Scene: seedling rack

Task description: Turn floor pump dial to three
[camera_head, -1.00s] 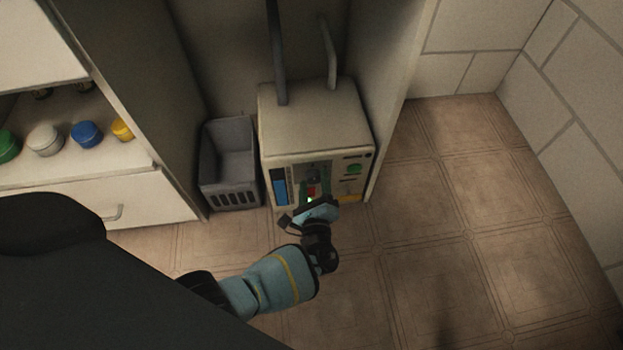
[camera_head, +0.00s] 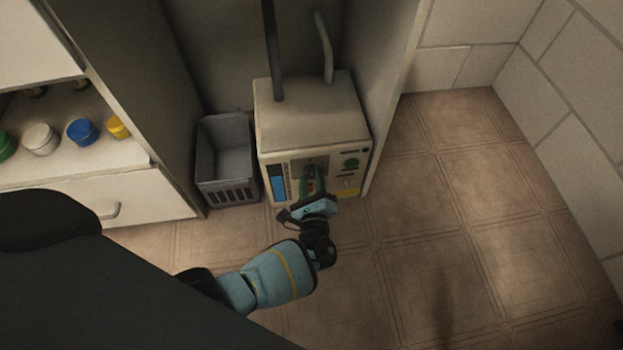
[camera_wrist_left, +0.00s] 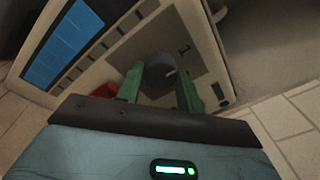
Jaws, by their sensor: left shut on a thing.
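The floor pump (camera_head: 308,108) is a beige box on the floor in the recess, with pipes at its top. Its front panel also shows in the left wrist view (camera_wrist_left: 208,38), with a blue display (camera_wrist_left: 62,47). The dial (camera_wrist_left: 160,72) is a dark round knob with a light pointer mark on a grey plate. My left gripper (camera_wrist_left: 158,88) has its green fingers on either side of the dial and is shut on it. In the head view my left gripper (camera_head: 314,184) reaches the panel and hides the dial. My right gripper is not in view.
A grey basket (camera_head: 228,160) stands just left of the pump. The recess wall (camera_head: 385,90) is close on its right. A shelf with several coloured jars (camera_head: 81,132) and a drawer (camera_head: 120,205) are at the left. The tiled floor (camera_head: 460,220) at the right is clear.

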